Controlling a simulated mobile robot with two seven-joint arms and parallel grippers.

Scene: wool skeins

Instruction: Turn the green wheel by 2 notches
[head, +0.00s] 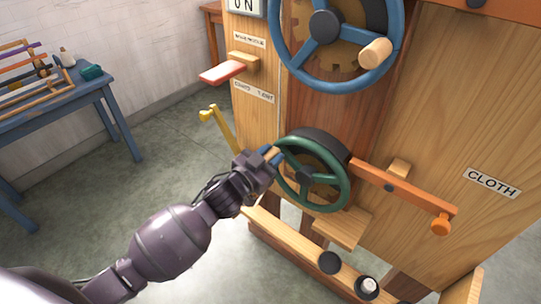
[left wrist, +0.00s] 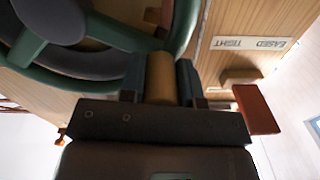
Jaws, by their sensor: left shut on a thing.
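The green wheel (head: 347,190) stands upright low on the front of a wooden machine. It has a dark hub and green spokes. My left gripper (head: 272,155) is at the wheel's upper left rim, shut on its wooden handle. In the left wrist view the tan handle (left wrist: 160,80) sits between the two fingers of my left gripper (left wrist: 161,82), and the green rim (left wrist: 188,22) curves just beyond it. The handle is mostly hidden by the gripper in the head view. My right gripper is not in view.
A blue wheel (head: 343,86) with a wooden knob is above the green one. A red lever (head: 222,73) and a yellow lever (head: 222,127) stick out at the left. An orange bar (head: 405,190) lies to the right. A blue table (head: 60,100) stands far left.

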